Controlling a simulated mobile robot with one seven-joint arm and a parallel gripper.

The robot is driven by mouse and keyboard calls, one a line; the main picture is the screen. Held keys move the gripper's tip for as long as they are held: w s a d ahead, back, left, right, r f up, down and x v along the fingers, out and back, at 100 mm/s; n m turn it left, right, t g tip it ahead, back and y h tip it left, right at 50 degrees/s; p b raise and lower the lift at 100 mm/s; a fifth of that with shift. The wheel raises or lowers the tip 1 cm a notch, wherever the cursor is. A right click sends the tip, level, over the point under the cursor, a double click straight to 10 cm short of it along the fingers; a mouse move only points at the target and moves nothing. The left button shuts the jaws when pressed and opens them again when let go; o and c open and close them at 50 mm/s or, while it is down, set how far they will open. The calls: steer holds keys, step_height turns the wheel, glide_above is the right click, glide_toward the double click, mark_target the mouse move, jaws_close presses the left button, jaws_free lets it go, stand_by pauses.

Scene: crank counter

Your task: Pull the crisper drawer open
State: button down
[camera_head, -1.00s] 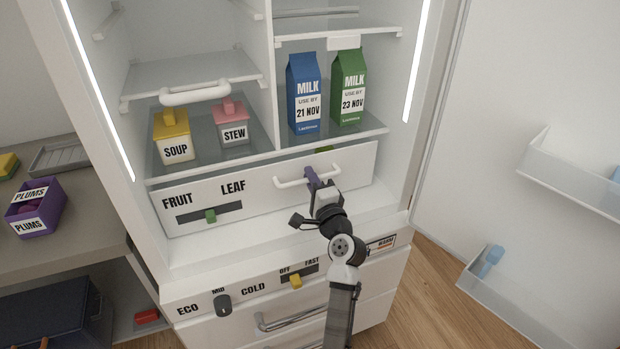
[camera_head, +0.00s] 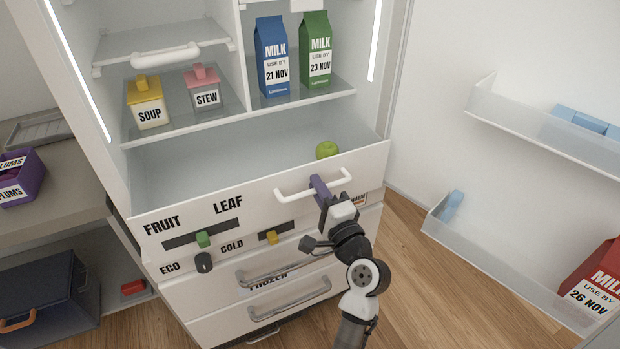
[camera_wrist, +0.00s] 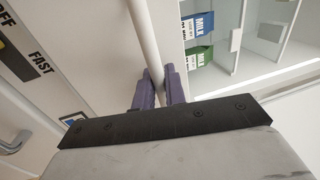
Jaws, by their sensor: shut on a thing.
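The white crisper drawer (camera_head: 185,207), marked FRUIT and LEAF, stands pulled out from the fridge, and its inside shows from above. A green round fruit (camera_head: 327,149) sits inside at the right. The drawer's white bar handle (camera_head: 290,191) runs across the right part of its front. My gripper (camera_head: 318,184) has its purple fingers shut on this handle, right of its middle. In the wrist view the two fingers (camera_wrist: 160,88) sit on both sides of the white bar (camera_wrist: 146,40). A green slider (camera_head: 203,239) is on the drawer front.
Soup (camera_head: 148,104) and stew (camera_head: 204,89) tubs and blue (camera_head: 272,60) and green (camera_head: 315,50) milk cartons stand on the shelf above. The open door (camera_head: 540,125) with bins is at right. Lower drawers with metal handles (camera_head: 290,287) lie below.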

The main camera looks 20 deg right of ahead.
steer(key=shift+s, duration=0.65)
steer(key=c, duration=1.8)
jaws_free()
steer(key=s+f+b, duration=0.1)
steer(key=s, duration=0.3)
steer(key=s+b, duration=0.1)
steer(key=s, duration=0.4)
steer(key=s+f+b, duration=0.1)
steer(key=s, duration=0.3)
steer(key=shift+s+d+f, duration=0.25)
steer(key=shift+s+f, duration=0.05)
